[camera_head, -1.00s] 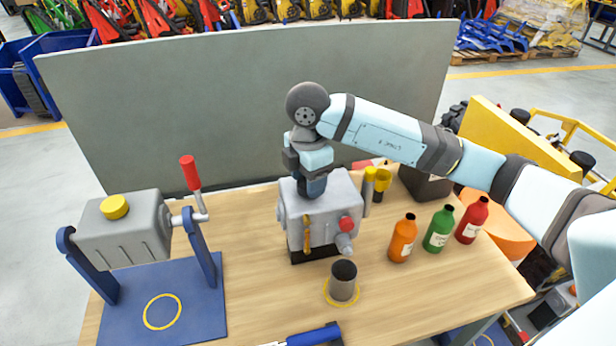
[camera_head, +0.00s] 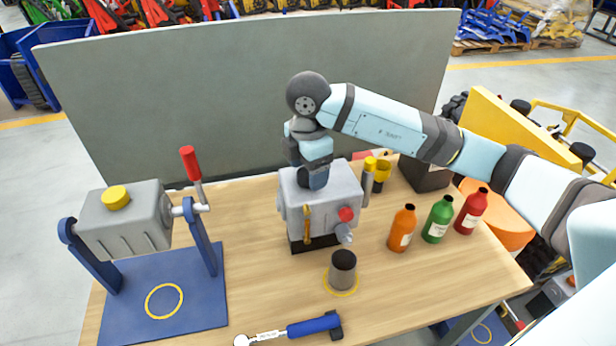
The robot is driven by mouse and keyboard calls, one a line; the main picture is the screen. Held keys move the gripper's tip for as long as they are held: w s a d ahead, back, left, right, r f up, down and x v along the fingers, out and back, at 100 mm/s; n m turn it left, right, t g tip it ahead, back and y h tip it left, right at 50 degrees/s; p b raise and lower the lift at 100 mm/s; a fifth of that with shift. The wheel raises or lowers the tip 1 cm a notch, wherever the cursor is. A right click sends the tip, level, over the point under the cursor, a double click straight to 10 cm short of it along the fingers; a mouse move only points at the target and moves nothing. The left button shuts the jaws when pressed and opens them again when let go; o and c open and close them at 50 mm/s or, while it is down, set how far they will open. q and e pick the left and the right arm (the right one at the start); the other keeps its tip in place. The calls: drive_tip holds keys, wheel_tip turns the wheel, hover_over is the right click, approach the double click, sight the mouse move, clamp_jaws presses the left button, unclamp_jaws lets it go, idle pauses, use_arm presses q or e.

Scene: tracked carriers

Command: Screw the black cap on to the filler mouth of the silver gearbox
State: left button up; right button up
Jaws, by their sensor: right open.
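The silver gearbox (camera_head: 330,203) stands on a black foot in the middle of the wooden table, with a red knob (camera_head: 346,214) and a grey spout on its front. My right gripper (camera_head: 317,184) points down at the gearbox's top and is open; its fingers are small and partly hidden. A dark shape (camera_head: 304,184) shows at the gearbox top beside the fingers; I cannot tell whether it is the black cap. The filler mouth is not clearly visible there. My left gripper is out of view.
A grey housing (camera_head: 127,227) with a yellow cap hangs in a blue stand at the left. A grey cup (camera_head: 342,271) stands in front of the gearbox. Orange (camera_head: 402,229), green (camera_head: 438,219) and red (camera_head: 471,211) bottles stand right. A blue-handled wrench (camera_head: 289,331) lies at the front.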

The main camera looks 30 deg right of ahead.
drive_tip(key=n, duration=0.1)
drive_tip(key=n+b, duration=0.1)
drive_tip(key=n, duration=0.1)
drive_tip(key=n+b, duration=0.1)
drive_tip(key=n, duration=0.1)
drive_tip(key=shift+f, duration=0.25)
drive_tip(key=shift+r+n+b, duration=0.15)
drive_tip(key=shift+n+b, duration=0.3)
drive_tip(key=shift+n, duration=0.75)
drive_tip(key=shift+n+b, duration=0.75)
drive_tip(key=shift+n, duration=0.15)
drive_tip(key=n+b, duration=0.3)
drive_tip(key=n, duration=0.3)
drive_tip(key=shift+n+b, duration=0.3)
drive_tip(key=shift+n, duration=0.3)
drive_tip(key=n+b, duration=0.1)
drive_tip(key=n, duration=0.1)
drive_tip(key=n+b, duration=0.2)
drive_tip(key=n, duration=0.1)
drive_tip(key=n+b, duration=0.1)
drive_tip(key=n, duration=0.1)
drive_tip(key=shift+f+n+b, duration=0.3)
drive_tip(key=shift+n+b, duration=0.05)
drive_tip(key=shift+n, duration=0.05)
drive_tip(key=shift+n+b, duration=0.35)
drive_tip(key=shift+n, duration=0.35)
drive_tip(key=shift+r+n, duration=0.15)
drive_tip(key=shift+n, duration=0.45)
